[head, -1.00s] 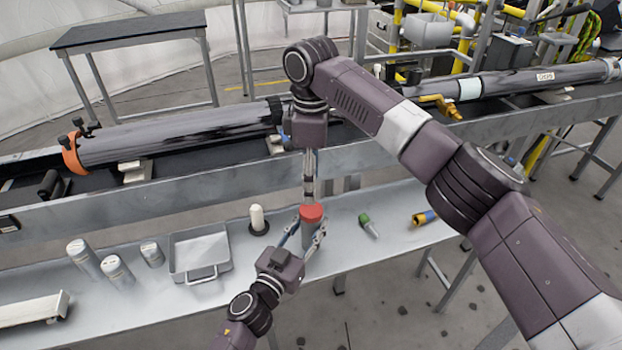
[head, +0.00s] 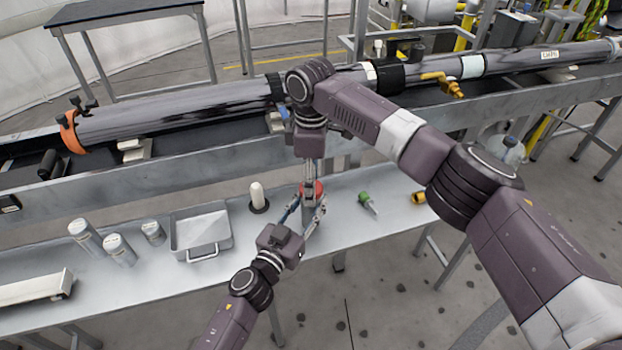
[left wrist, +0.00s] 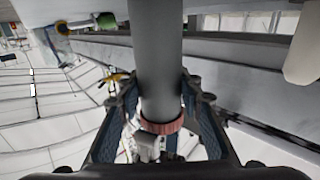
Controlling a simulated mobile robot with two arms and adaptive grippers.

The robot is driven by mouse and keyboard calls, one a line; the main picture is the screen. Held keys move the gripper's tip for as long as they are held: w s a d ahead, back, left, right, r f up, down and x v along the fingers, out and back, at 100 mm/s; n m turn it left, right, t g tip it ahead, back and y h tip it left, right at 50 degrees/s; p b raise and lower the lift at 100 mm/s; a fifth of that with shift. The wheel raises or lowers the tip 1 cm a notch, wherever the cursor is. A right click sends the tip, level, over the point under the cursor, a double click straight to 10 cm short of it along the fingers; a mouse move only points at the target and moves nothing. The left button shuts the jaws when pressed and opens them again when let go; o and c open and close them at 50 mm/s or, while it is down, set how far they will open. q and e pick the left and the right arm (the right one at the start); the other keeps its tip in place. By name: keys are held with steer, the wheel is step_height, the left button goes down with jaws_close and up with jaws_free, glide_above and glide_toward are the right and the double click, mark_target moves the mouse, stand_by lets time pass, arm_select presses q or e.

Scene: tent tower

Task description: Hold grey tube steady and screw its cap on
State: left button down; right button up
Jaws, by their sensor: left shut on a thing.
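The grey tube (head: 308,216) stands upright above the work table, with the red cap (head: 319,189) at its top end. My left gripper (head: 305,218) is shut on the tube. In the left wrist view the tube (left wrist: 158,60) runs between the left gripper's fingers (left wrist: 160,108), and the cap (left wrist: 161,125) shows as a red ring. My right gripper (head: 310,186) reaches down from above, its fingertips at the cap and overlapping it. Whether they are closed on the cap is unclear. How far the cap is threaded is hidden.
On the table (head: 345,237) are a white-topped peg on a dark base (head: 258,196), a metal tray (head: 201,214), several grey cylinders (head: 120,250), a green-capped piece (head: 366,201) and a yellow fitting (head: 419,197). A long dark tube (head: 180,108) lies along the rail behind.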

steer(key=c, duration=1.2)
steer(key=m, duration=0.6)
steer(key=shift+a, duration=0.1)
steer(key=m, duration=0.5)
steer(key=shift+m, duration=0.3)
steer(key=o, duration=1.4)
steer(key=shift+c, duration=0.2)
step_height(320, 180, up, 12)
